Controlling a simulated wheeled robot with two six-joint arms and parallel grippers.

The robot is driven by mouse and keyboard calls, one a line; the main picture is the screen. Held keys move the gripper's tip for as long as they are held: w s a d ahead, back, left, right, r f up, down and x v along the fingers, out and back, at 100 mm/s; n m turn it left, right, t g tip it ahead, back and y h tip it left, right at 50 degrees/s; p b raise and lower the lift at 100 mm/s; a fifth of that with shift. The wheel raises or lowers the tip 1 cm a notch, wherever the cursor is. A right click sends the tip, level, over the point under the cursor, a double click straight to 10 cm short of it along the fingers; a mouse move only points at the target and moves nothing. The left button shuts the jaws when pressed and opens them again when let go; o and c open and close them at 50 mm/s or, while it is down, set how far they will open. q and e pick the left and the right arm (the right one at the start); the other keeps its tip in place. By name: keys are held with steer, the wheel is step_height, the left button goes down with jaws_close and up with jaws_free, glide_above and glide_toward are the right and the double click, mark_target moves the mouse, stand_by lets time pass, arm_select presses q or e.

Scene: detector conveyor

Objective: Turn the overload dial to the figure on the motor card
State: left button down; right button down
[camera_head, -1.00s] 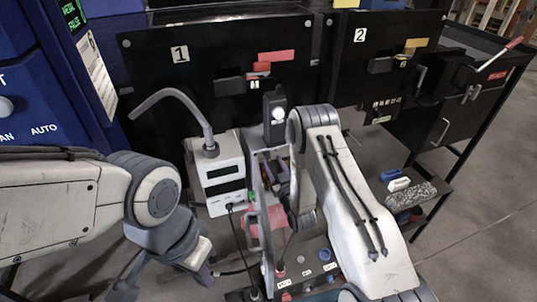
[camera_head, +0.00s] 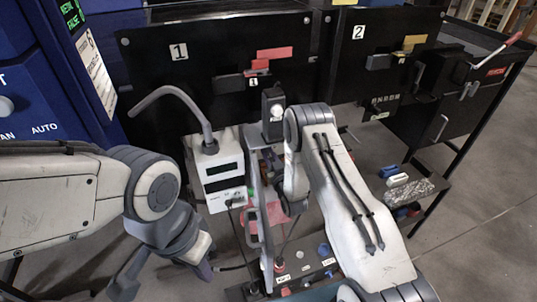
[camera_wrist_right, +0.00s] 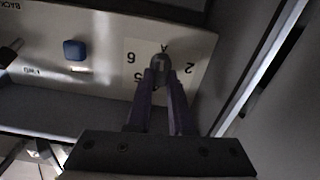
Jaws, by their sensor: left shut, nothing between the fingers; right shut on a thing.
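In the right wrist view the overload dial (camera_wrist_right: 160,62) is a small grey round knob on a pale scale plate with upside-down figures, among them 2, 5 and 6, and a letter A. The purple fingers of my right gripper (camera_wrist_right: 160,72) are shut on it. The dial's exact pointer position is hard to read. In the head view my right arm hides that gripper and the dial. My left gripper (camera_head: 205,268) is shut and empty at the lower left, apart from the control panel (camera_head: 303,273). I cannot identify the motor card for certain.
A blue button (camera_wrist_right: 74,50) sits beside the dial plate, near a FWD label. A white meter box (camera_head: 218,180) with a cable stands left of my right arm. Black bins marked 1 (camera_head: 215,75) and 2 (camera_head: 385,55) stand behind. Open floor is at right.

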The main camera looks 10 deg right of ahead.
steer(key=shift+m, duration=0.4)
steer(key=shift+r, duration=0.1)
steer(key=c, duration=0.8)
jaws_free()
steer(key=shift+d, duration=0.1)
steer(key=s+d+b, duration=0.1)
steer(key=s+b, duration=0.2)
steer(key=s, duration=0.7)
steer(key=shift+s, duration=0.2)
